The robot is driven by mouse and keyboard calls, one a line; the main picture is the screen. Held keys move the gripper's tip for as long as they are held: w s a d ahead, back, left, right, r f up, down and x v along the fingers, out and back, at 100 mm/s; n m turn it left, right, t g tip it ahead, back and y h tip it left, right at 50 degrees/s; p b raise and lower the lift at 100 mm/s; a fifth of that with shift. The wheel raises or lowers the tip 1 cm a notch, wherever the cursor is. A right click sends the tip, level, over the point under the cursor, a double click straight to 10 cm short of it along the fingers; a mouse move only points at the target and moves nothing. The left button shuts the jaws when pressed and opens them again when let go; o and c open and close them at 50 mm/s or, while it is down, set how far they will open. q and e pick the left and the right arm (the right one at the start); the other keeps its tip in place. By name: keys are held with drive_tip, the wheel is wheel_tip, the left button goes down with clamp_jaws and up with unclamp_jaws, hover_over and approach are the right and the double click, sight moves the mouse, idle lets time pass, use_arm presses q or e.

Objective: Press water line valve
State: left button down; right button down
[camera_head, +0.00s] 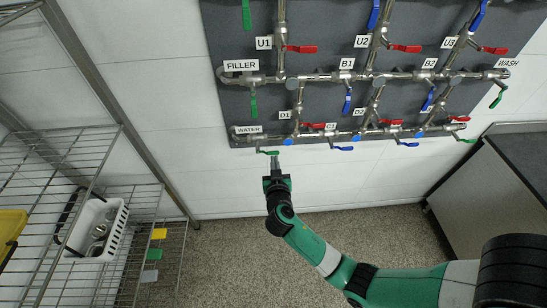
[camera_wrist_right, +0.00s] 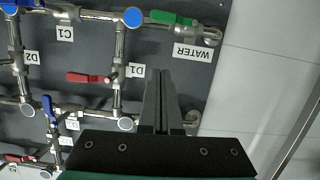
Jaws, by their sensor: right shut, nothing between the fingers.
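The water line valve has a green handle (camera_head: 267,152) at the lower left of the pipe panel, just below the WATER label (camera_head: 249,129). In the right wrist view, which is upside down, the green handle (camera_wrist_right: 172,18) lies at the top, beside the WATER label (camera_wrist_right: 193,52). My right gripper (camera_head: 275,162) is shut and empty, its tips just below the handle in the head view. In the wrist view the fingertips (camera_wrist_right: 160,75) are apart from the handle in the picture; the depth between them is unclear. My left gripper is not in view.
The grey panel (camera_head: 222,47) carries steel pipes with several red, blue and green handles. A wire rack (camera_head: 80,145) with a white basket (camera_head: 119,232) stands at left. A dark-topped counter (camera_head: 522,150) is at right. The floor below the panel is clear.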

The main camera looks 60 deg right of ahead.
drive_tip(key=f+b+x, duration=0.1)
drive_tip(key=b+x, duration=0.4)
drive_tip(key=b, duration=0.2)
hover_over(274, 153)
drive_tip(key=a, duration=0.2)
drive_tip(key=f, duration=0.3)
drive_tip(key=shift+s+f+b, duration=0.25)
drive_tip(key=shift+s+b, duration=0.05)
drive_tip(key=shift+b, duration=0.1)
drive_tip(key=shift+s+f, duration=0.1)
drive_tip(key=shift+f, duration=0.15)
drive_tip(key=shift+f, duration=0.1)
